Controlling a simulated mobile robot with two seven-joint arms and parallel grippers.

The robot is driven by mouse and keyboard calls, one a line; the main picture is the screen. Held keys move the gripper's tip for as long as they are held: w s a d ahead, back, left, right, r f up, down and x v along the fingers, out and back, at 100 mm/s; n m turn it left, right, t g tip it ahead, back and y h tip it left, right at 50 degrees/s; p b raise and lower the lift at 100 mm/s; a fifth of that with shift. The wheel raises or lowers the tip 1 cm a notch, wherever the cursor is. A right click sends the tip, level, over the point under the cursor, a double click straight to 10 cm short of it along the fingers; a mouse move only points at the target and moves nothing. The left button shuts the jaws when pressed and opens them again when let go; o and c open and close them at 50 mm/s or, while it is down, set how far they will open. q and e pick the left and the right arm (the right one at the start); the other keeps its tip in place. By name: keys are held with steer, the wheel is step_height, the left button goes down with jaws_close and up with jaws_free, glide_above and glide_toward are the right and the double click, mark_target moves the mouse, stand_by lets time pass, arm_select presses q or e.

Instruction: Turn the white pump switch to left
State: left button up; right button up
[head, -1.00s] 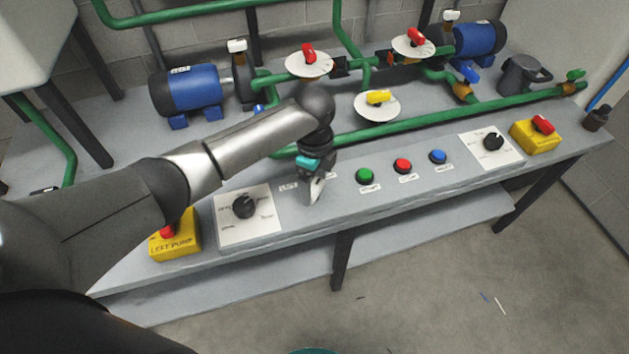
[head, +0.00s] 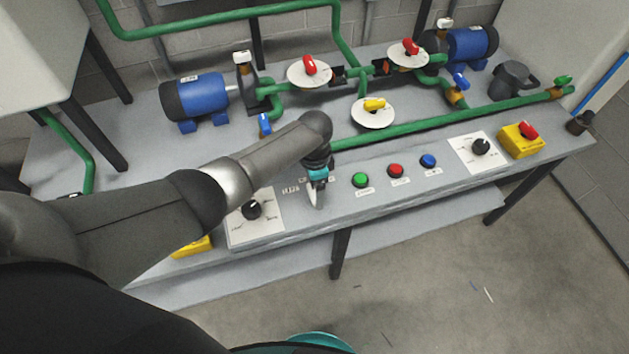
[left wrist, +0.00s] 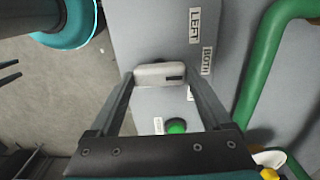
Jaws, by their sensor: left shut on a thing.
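The white pump switch (left wrist: 157,74) sits between the fingertips of my left gripper (left wrist: 160,78) in the left wrist view. The fingers are shut on its two ends. A dark mark on the switch's right end points roughly towards the BOTH label (left wrist: 208,60). The LEFT label (left wrist: 195,25) is above that. In the head view my left gripper (head: 317,188) is over the front panel, left of the green button (head: 360,180), and mostly hides the switch. My right gripper is not in view.
Red (head: 396,171) and blue (head: 428,161) buttons continue the row to the right. A black knob (head: 252,210) on a white plate is to the left. My left arm partly covers a yellow box (head: 192,247). Green pipes (head: 430,122) run behind the panel.

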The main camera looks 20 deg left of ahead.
mark_target(314, 192)
arm_select(q)
steer(key=n+p, duration=0.2)
steer(key=n, duration=0.2)
steer(key=shift+d+r+n, duration=0.1)
steer(key=shift+n, duration=0.2)
steer(key=n+p, duration=0.1)
steer(key=n, duration=0.3)
steer(key=shift+n, duration=0.3)
steer(key=o, duration=1.2)
steer(key=shift+c, duration=0.2)
steer(key=shift+r+p, duration=0.35)
steer(key=shift+p, duration=0.15)
step_height(314, 192, up, 14)
steer(key=p, duration=0.6)
steer(key=shift+r, duration=0.2)
steer(key=shift+s, duration=0.1)
